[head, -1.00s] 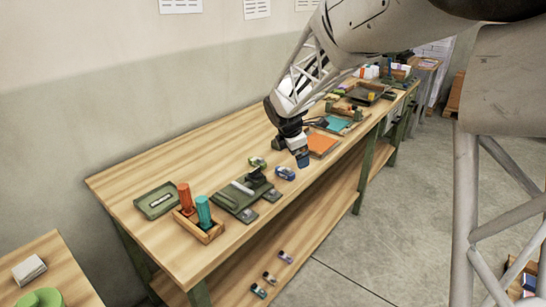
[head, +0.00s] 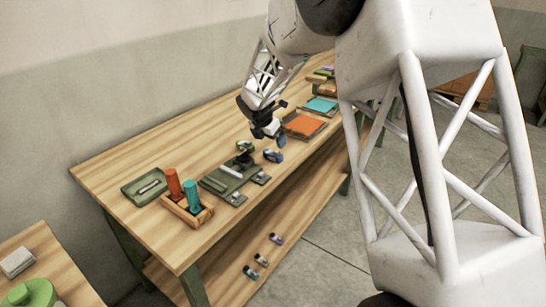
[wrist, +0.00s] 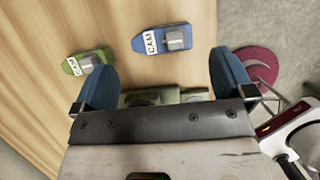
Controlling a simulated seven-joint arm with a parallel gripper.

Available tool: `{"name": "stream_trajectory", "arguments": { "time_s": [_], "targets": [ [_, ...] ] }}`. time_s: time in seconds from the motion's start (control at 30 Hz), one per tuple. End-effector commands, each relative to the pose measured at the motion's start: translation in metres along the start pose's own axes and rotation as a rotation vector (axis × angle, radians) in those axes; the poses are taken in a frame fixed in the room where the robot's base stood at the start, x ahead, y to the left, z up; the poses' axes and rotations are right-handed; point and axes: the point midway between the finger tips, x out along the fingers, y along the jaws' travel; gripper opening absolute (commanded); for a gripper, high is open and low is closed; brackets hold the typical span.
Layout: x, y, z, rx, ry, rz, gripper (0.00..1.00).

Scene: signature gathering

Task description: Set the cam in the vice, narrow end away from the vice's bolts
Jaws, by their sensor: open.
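A blue block labelled CAM (wrist: 160,40) lies on the bench in the wrist view, with a grey raised piece on top; it also shows in the head view (head: 273,156). A green labelled block (wrist: 88,62) lies left of it, and in the head view (head: 245,147); its label is hard to read. A green fixture with a grey bar (head: 229,173), which looks like the vice, sits just left of both; its bolts are too small to make out. My gripper (wrist: 165,78) is open and empty above the bench, close to the blue block. Its fingertips are blue.
A wooden holder (head: 187,211) with orange and teal cylinders stands left of the fixture. A green tray (head: 146,187) lies beyond it. An orange panel (head: 304,124) and a teal panel (head: 321,105) lie farther along the bench. Small items sit on the lower shelf (head: 222,285).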

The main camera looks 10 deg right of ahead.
Motion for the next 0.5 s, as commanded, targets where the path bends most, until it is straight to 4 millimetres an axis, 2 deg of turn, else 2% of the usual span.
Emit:
{"name": "stream_trajectory", "arguments": {
  "time_s": [0.3, 0.5],
  "targets": [
    [0.022, 0.0, 0.0, 0.0, 0.0, -0.001, 1.0],
    [0.025, 0.0, 0.0, 0.001, 0.0, 0.0, 1.0]
  ]
}}
